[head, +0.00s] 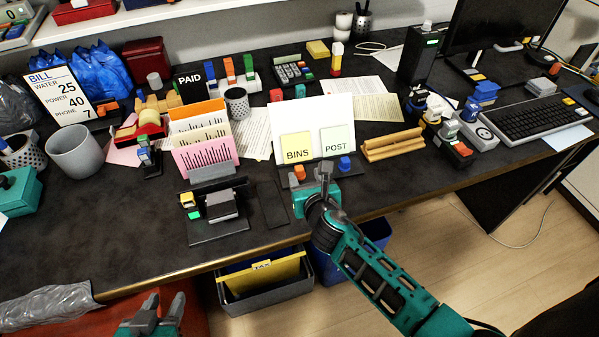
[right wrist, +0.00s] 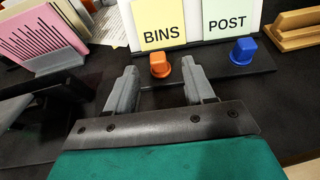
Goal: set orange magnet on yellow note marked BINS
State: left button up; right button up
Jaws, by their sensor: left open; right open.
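The yellow note marked BINS (head: 297,146) is on the left of an upright white board, and it also shows in the right wrist view (right wrist: 160,20). The orange magnet (head: 299,173) sits on the dark ledge below that note; in the right wrist view the orange magnet (right wrist: 161,66) lies ahead of and between my fingertips. My right gripper (right wrist: 162,80) is open and empty, its fingers either side of the line to the magnet. Contact with it is not visible. In the head view my right gripper (head: 324,175) is just in front of the board. My left gripper (head: 152,312) is open and empty at the bottom left.
A pale green POST note (head: 336,140) and a blue magnet (head: 345,163) stand to the right. A wooden rack (head: 392,145) is beyond them. A pink file holder (head: 206,155) and a black stand (head: 215,212) are on the left. Bins (head: 265,285) stand below the desk edge.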

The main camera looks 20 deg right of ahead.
aim_at(300, 173)
jog(key=shift+w+f, duration=0.3)
jog(key=shift+w, duration=0.25)
jog(key=b+x, duration=0.1)
jog(key=x, duration=0.1)
jog(key=b+x, duration=0.1)
jog(key=x, duration=0.1)
jog(key=shift+a+f, duration=0.15)
jog(key=shift+f, duration=0.2)
jog(key=shift+w, duration=0.4)
grip_shut()
